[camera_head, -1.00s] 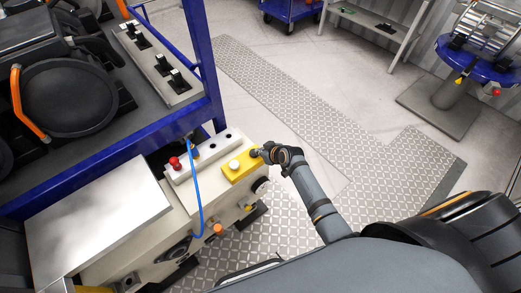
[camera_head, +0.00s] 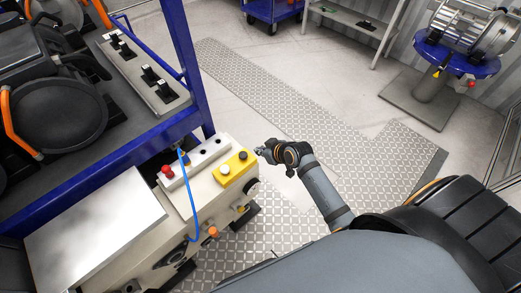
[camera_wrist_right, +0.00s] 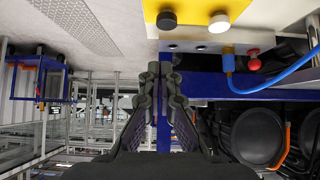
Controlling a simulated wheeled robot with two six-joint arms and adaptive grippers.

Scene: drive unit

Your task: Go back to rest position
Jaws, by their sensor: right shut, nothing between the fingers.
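My right gripper (camera_head: 262,150) is in the head view, just right of the yellow button box (camera_head: 234,169) and apart from it. In the right wrist view the right gripper (camera_wrist_right: 161,72) has its fingers together with nothing between them. The yellow box carries a white button (camera_head: 225,169) and a black button (camera_head: 243,156); they also show in the wrist view as a white button (camera_wrist_right: 219,23) and a black button (camera_wrist_right: 167,20). My left gripper is in neither view.
A cream machine housing (camera_head: 165,238) with a red button (camera_head: 166,170) and a blue cable (camera_head: 192,205) stands left of my right arm. A blue frame (camera_head: 187,70) rises behind it. A blue round stand (camera_head: 455,60) is at the far right. The patterned floor between is clear.

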